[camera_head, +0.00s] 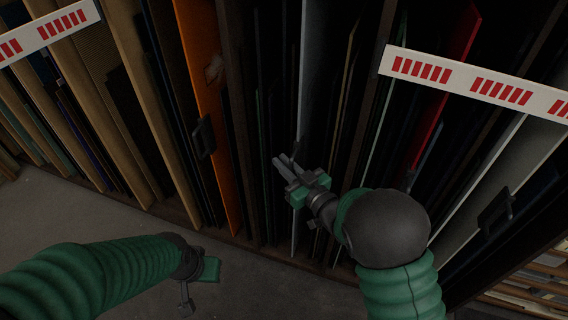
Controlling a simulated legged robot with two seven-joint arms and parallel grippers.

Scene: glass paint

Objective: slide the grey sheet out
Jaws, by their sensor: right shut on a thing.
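The grey sheet (311,62) stands upright in the rack near the middle of the view, its edge facing me. My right gripper (287,160) is at the front edge of this sheet, low on it, and is shut on it. The gripper hides part of the edge; a lower strip of the sheet shows beneath it. My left gripper (186,295) is low at the left, over the floor and apart from the rack. Its fingers are small and dark, and I cannot tell whether they are open.
An orange sheet (199,45) and dark sheets stand left of the grey one; a red sheet (453,75) stands at the right. White-and-red striped rails (470,83) cross the rack front. Black handles (204,137) stick out. The floor (110,222) in front is clear.

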